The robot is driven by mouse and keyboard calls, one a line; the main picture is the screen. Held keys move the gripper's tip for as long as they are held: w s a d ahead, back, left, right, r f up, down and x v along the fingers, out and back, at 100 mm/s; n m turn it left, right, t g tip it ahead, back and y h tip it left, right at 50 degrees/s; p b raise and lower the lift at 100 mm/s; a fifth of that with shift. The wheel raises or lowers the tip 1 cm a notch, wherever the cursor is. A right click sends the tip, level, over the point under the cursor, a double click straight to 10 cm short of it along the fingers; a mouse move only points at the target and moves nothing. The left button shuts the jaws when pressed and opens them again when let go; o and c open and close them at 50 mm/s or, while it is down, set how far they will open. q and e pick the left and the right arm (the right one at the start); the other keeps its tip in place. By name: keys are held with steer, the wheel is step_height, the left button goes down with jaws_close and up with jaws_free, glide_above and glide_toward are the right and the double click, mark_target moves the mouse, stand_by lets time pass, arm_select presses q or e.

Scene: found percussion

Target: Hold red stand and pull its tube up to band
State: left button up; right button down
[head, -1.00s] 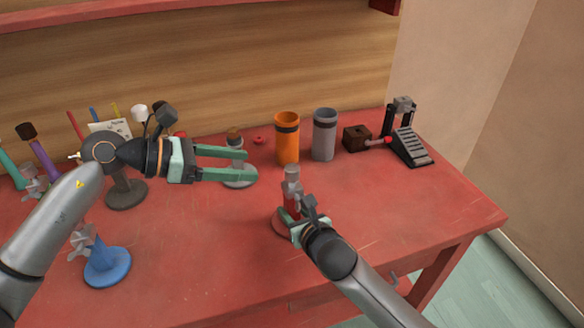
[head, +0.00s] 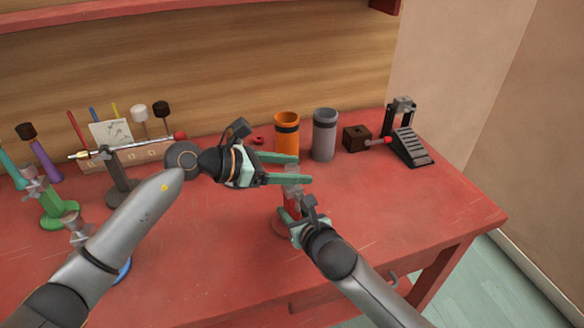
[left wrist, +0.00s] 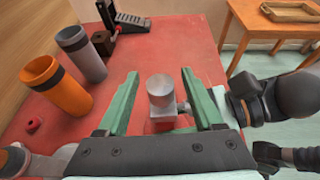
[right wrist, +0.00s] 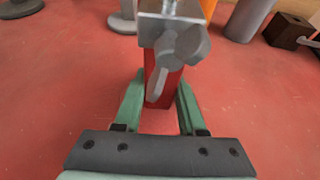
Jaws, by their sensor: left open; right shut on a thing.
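The red stand (head: 289,205) stands upright on the table. Its red post (right wrist: 163,98) is between the right gripper's fingers (right wrist: 160,80), which are shut on it below a grey clamp with a wing knob (right wrist: 176,50). The stand's grey tube (head: 292,168) rises from the clamp; only a short length shows. My left gripper (head: 304,169) is open around the tube's top. In the left wrist view the tube's round end (left wrist: 160,84) lies between the spread fingers, apart from both. I cannot make out a band on the tube.
An orange cup (head: 287,145) and a grey cup (head: 324,140) stand just behind the grippers. A brown block (head: 356,138) and a black pedal (head: 410,146) are to the right. A green stand (head: 60,214) is at left. The front right table is clear.

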arm_select(q)
jaws_close()
stand_by(0.5)
steer(key=shift+r, duration=0.1)
stand_by(0.8)
